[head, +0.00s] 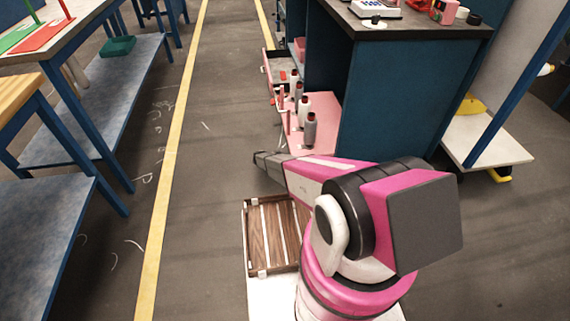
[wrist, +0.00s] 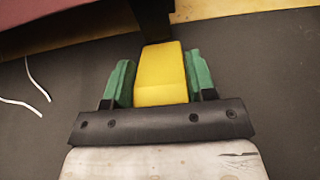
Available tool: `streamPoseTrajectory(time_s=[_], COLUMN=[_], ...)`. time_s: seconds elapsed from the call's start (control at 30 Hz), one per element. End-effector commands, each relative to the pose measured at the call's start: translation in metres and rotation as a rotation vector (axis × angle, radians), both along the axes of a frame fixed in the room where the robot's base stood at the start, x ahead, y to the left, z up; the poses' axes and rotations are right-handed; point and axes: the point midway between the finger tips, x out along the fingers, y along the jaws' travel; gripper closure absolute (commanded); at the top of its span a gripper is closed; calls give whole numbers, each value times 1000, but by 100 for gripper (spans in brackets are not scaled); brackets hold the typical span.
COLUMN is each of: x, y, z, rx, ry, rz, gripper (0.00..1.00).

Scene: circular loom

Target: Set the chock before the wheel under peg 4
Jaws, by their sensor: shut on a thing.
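In the wrist view my gripper (wrist: 160,85) is shut on a yellow chock (wrist: 161,72), a smooth block held between two green fingertips. The chock's far end meets or overlaps a dark upright piece (wrist: 152,20) at the top of the view. I cannot tell whether they touch or whether this piece is a wheel or a leg. In the head view my arm reaches away to the left, and neither the gripper nor the held chock can be made out. No peg number is readable.
A maroon surface (wrist: 60,22) fills the wrist view's top left. White threads (wrist: 30,85) lie on the dark floor. In the head view, a blue cabinet (head: 400,110) and a pink shelf with bottles (head: 309,130) stand ahead, and blue-legged tables (head: 110,70) at left. The aisle between is clear.

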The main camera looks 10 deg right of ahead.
Motion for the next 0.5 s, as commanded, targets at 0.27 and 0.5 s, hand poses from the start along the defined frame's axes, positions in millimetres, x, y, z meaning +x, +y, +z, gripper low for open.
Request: streamPoseTrajectory(time_s=[0.27,0.5], x=[0,0], y=[0,2], z=[-1,4], rx=[0,0], ry=[0,0], rz=[0,0], gripper=[24,24])
